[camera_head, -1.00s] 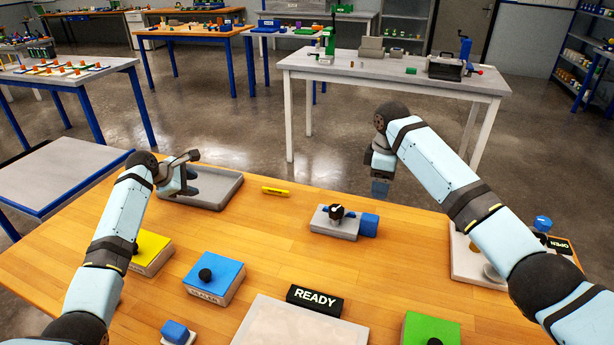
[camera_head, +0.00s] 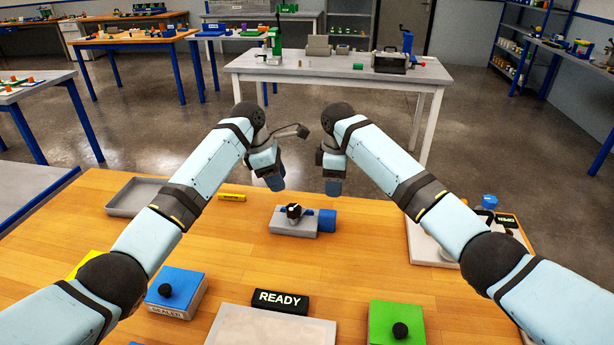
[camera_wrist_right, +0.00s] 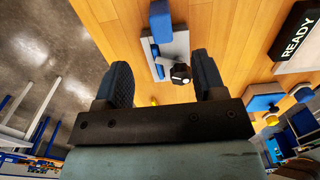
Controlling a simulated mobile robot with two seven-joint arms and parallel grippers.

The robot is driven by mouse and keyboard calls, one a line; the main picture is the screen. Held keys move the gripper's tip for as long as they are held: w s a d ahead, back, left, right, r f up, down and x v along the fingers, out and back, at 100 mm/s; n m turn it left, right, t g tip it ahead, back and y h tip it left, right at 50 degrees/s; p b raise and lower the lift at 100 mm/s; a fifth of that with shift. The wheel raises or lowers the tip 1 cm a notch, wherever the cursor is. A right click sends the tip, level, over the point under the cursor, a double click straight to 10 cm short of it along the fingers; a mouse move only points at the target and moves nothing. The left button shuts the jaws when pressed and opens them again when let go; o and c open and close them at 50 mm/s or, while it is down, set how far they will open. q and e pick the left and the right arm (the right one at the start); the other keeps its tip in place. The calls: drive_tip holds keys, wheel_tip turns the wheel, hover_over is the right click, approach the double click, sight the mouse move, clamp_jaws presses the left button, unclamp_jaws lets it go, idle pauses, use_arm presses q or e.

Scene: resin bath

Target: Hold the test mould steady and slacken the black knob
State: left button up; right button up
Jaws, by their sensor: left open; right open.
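The test mould (camera_head: 285,226) is a small grey block with blue parts, lying on the wooden table in the middle of the head view. A blue block (camera_head: 327,220) sits at its right end. The black knob (camera_head: 294,211) stands on top of the mould. My left gripper (camera_head: 275,184) is open, above and behind the mould, slightly to its left. My right gripper (camera_head: 334,188) is open, above and behind the mould's right end. In the right wrist view the mould (camera_wrist_right: 180,45) and knob (camera_wrist_right: 181,73) show between the open fingers, apart from them.
A grey tray (camera_head: 122,209) and a yellow marker (camera_head: 232,197) lie to the left. In front are a blue-topped box (camera_head: 185,285), a READY sign (camera_head: 280,301), a pale plate (camera_head: 262,328) and a green box (camera_head: 386,314). A white board (camera_head: 425,250) lies at right.

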sight(333, 213)
wheel_tip(333, 213, down, 13)
drive_tip(key=shift+r, duration=0.15)
idle(0.4)
clamp_jaws()
